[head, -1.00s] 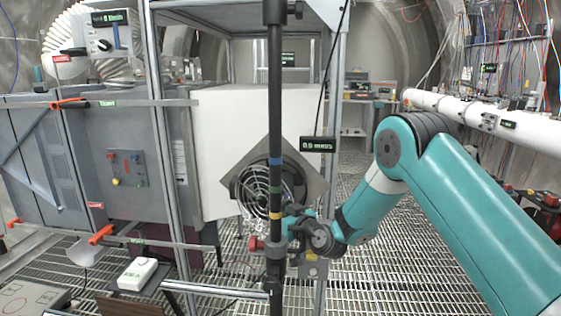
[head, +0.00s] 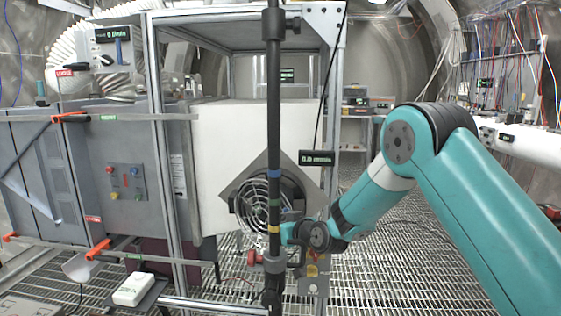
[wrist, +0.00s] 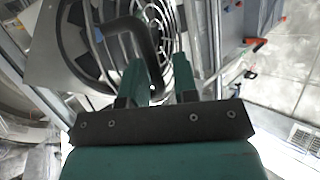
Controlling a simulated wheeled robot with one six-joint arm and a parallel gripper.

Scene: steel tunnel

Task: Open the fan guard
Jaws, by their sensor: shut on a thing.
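The fan guard (head: 255,205) is a round wire grille on a grey diamond-shaped plate (head: 297,172) at the white duct's end. It appears to stand partly swung out, with the dark fan opening showing to its right. In the wrist view the guard (wrist: 178,45) stands at an angle to the opening (wrist: 75,45). A black bent handle (wrist: 143,27) crosses in front of it. My gripper (wrist: 160,78) is shut on this handle, whose end lies between the fingers. In the head view the black pole partly hides the guard and the gripper.
The black upright pole (head: 274,110) with coloured bands stands in front of the guard. Metal frame posts (head: 167,150) rise on the left. A grey cabinet (head: 115,150) with orange-handled latches stands further left. Open grating floor (head: 400,245) lies to the right.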

